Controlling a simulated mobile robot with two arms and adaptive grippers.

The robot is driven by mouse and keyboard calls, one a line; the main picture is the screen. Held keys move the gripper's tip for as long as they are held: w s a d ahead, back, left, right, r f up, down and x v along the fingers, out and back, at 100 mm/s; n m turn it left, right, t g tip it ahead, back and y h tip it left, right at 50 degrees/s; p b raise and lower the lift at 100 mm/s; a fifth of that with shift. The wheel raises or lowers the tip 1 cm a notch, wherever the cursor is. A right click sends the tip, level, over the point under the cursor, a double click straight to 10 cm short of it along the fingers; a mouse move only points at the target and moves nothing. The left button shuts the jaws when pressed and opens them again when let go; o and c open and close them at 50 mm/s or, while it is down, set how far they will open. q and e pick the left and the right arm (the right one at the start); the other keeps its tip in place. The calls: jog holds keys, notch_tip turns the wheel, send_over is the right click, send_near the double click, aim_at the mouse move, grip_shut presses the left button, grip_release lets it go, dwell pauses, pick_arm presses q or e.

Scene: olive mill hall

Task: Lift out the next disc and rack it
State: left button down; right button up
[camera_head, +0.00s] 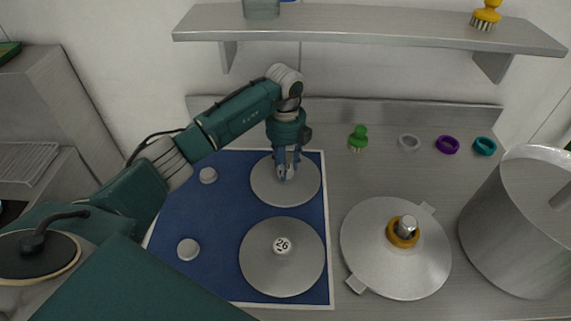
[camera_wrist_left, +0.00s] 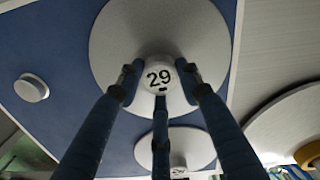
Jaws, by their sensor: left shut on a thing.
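A grey disc (camera_head: 262,188) with a round white knob marked 29 (camera_wrist_left: 158,76) lies at the back right of the blue mat (camera_head: 215,215). My left gripper (camera_head: 286,172) points down over this disc, its fingers shut on the knob; I cannot tell whether the disc is clear of the mat. A second grey disc (camera_head: 256,265), its knob (camera_head: 282,245) marked 26, lies in front of it, flat on the mat. In the left wrist view the fingers (camera_wrist_left: 160,85) close around the 29 knob. My right gripper is not in view.
A green brush (camera_head: 358,135) and rings (camera_head: 447,145) line the back, below a shelf (camera_head: 370,28).

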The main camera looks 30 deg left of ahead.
pick_arm(q)
jog(key=shift+f, duration=0.1)
jog(key=c, duration=1.1)
grip_release()
notch_tip(320, 180, up, 12)
